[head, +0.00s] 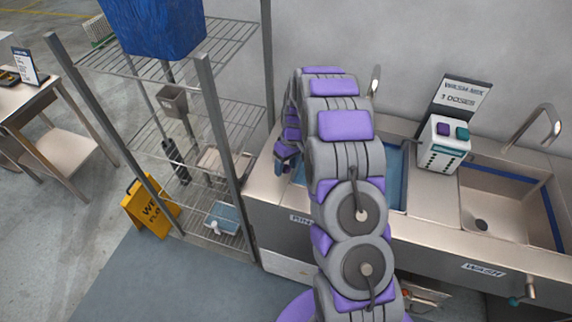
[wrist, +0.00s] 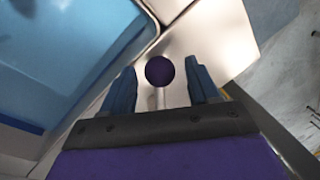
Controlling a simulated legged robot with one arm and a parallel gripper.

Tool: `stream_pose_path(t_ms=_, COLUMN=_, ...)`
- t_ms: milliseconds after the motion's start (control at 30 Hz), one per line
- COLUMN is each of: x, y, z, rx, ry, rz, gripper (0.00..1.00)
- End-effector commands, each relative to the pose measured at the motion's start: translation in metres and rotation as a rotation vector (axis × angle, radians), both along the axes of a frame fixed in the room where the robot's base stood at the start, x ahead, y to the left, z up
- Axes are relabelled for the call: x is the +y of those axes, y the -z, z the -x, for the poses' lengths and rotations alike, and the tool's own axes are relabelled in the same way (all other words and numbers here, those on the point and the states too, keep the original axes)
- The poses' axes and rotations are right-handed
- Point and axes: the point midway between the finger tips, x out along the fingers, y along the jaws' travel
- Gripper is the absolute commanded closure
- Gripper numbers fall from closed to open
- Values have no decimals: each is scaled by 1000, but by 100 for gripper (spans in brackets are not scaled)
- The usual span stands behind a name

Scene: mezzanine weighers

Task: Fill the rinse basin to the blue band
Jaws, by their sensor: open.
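The rinse basin (head: 398,178) is the left sink, labelled "RIN…", partly hidden behind my arm. It looks to hold pale blue water, and it fills the left of the wrist view (wrist: 60,45). A darker blue strip (wrist: 20,121) shows at its lower left there; I cannot tell the water level against it. A round dark purple knob (wrist: 160,71) on a thin pale stem stands at the steel rim beside the basin. My gripper (wrist: 163,84) is open, its blue fingers on either side of the knob's stem. In the head view my gripper (head: 285,162) is at the basin's left end.
The wash basin (head: 490,215) at right looks empty, with a drain and blue band. A dispenser (head: 443,145) with purple and teal buttons stands between basins, before a sign (head: 462,95). A wire rack (head: 215,150) and yellow floor sign (head: 150,210) stand left.

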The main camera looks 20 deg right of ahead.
Motion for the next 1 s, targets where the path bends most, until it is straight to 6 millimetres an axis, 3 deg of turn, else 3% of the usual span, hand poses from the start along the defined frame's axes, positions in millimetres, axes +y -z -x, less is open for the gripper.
stream_pose_path(t_ms=67, x=0, y=0, z=0, rx=0, ry=0, rz=0, gripper=42)
stream_pose_path(t_ms=667, x=0, y=0, z=0, rx=-1, ry=0, rz=1, gripper=99)
stream_pose_path(t_ms=1000, x=0, y=-1, z=-1, rx=-2, ry=3, rz=0, gripper=100)
